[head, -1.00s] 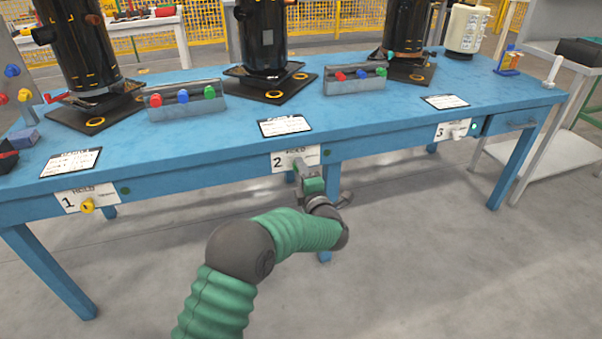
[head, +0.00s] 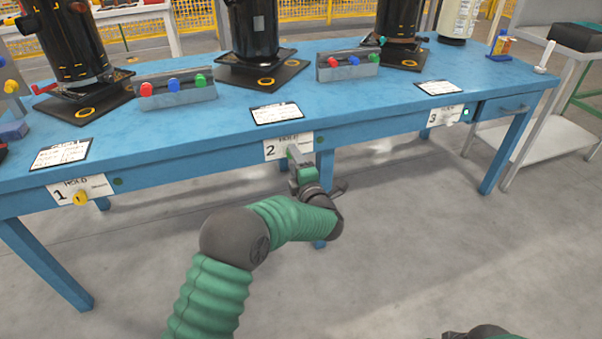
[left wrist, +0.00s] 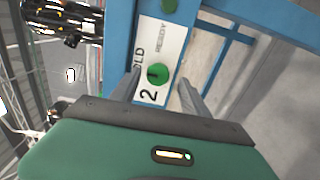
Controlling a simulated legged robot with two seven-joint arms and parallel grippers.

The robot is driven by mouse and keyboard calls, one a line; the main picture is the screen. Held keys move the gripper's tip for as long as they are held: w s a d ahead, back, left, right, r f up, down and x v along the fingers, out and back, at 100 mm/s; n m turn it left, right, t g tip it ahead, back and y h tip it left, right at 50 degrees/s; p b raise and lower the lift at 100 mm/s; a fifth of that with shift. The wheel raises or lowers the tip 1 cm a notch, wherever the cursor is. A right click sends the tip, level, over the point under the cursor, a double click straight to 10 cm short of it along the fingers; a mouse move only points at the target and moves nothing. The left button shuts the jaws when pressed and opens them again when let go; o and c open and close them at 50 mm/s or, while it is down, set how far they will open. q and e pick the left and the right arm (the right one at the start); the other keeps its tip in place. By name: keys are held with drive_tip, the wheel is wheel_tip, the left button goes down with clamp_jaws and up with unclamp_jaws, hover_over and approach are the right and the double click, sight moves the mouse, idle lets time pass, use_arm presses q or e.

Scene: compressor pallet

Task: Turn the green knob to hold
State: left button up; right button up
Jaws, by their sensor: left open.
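The green knob (left wrist: 158,75) sits on the white plate (left wrist: 151,100) marked 2 in the left wrist view. A short dark mark shows on its face; I cannot tell exactly which label it points to. In the head view the plate (head: 273,151) is on the table's front edge, and my gripper hides the knob. My left gripper (head: 293,152) is open in front of plate 2. In the left wrist view its fingers appear on either side of the knob; I cannot tell whether they touch it. My right gripper is not visible.
Plate 1 has a yellow knob (head: 81,198) at left. Plate 3 (head: 445,115) is at right. The blue table (head: 210,130) carries button boxes (head: 348,66) and dark cylinders. A green round part (left wrist: 169,5) is beside plate 2. The floor in front is clear.

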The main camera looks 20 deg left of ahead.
use_arm(q)
drive_tip(key=p+v, duration=0.6)
drive_tip(key=v, duration=1)
drive_tip(key=shift+d, duration=0.1)
drive_tip(key=s+a+f+m+g+h+p, duration=0.1)
drive_tip(key=s+a+f+m+g+h, duration=0.2)
drive_tip(key=s+m, duration=0.55)
drive_tip(key=s+a+m+g+h, duration=0.2)
drive_tip(key=s+m+g+h, duration=0.25)
drive_tip(key=s+m, duration=0.4)
drive_tip(key=s+a+f+m+g+h+p, duration=0.1)
drive_tip(key=s+a+f+m+g+h, duration=0.15)
drive_tip(key=s+m+g, duration=0.45)
wheel_tip(320, 180, up, 38)
drive_tip(key=s+m+t+p, duration=0.1)
drive_tip(key=s+t+p, duration=0.1)
drive_tip(key=p, duration=3.5)
drive_tip(key=shift+p, duration=0.35)
